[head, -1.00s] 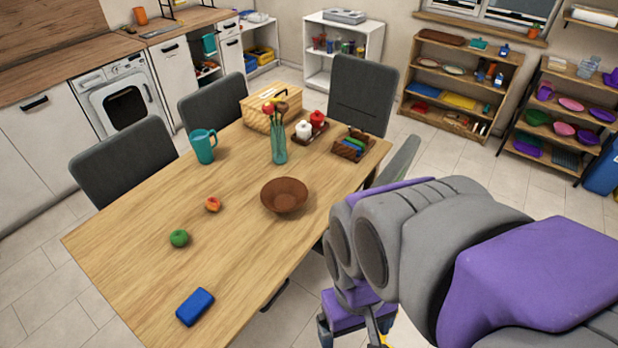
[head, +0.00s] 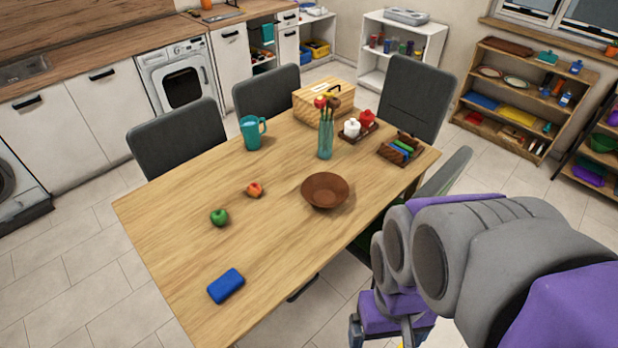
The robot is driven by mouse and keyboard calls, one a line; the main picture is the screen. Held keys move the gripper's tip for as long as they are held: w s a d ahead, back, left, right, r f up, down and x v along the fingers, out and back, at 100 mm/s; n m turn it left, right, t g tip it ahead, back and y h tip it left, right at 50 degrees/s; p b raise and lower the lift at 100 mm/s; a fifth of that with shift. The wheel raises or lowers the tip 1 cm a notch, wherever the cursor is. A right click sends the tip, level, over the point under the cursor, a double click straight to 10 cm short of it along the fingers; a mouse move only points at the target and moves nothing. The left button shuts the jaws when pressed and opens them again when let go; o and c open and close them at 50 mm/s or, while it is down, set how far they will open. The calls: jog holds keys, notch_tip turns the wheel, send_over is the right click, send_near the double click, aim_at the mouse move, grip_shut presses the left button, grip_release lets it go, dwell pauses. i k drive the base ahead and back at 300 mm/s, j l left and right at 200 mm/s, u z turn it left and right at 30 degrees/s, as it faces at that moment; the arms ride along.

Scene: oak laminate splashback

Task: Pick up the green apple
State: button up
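The green apple (head: 219,217) sits on the left part of the wooden table (head: 170,235) in the head view. A small red-orange fruit (head: 254,189) lies just behind and to the right of it. My arm reaches in from the right, beside the table's right edge. My gripper (head: 402,338) is at the bottom of the view, low and partly cut off by the frame edge. It is well to the right of the apple and apart from it. Its fingertips are not clearly visible, so I cannot tell whether it is open or shut.
A blue block-like item (head: 226,286) lies near the front edge. A brown bowl (head: 325,190), a teal pitcher (head: 252,132), a glass vase (head: 325,138) and a wooden box (head: 318,103) stand on the table. Grey chairs (head: 178,138) surround it. The table's left front is mostly clear.

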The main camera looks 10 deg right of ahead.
aim_at(218, 218)
jog(key=k+j+z, duration=0.15)
jog(key=j, duration=0.35)
jog(key=k+j+z, duration=0.1)
jog(key=k+j, duration=0.3)
jog(key=j+z, duration=0.2)
jog(key=j, duration=0.2)
jog(key=j+z, duration=0.2)
jog(key=j, duration=0.25)
jog(key=k+j+z, duration=0.1)
jog(key=j+z, duration=0.15)
jog(key=j, duration=0.15)
jog(key=j+z, duration=0.2)
jog(key=j, duration=0.2)
jog(key=k+j+z, duration=0.2)
jog(key=j, duration=0.15)
jog(key=k+j+z, duration=0.2)
jog(key=j, duration=0.15)
jog(key=i+j+z, duration=0.15)
jog(key=j, duration=0.2)
jog(key=i+j+z, duration=0.15)
jog(key=j, duration=0.15)
jog(key=i+j+z, duration=0.15)
jog(key=j, duration=0.25)
jog(key=i+j+z, duration=0.1)
jog(key=j, duration=0.25)
jog(key=i+j+z, duration=0.15)
jog(key=j, duration=0.25)
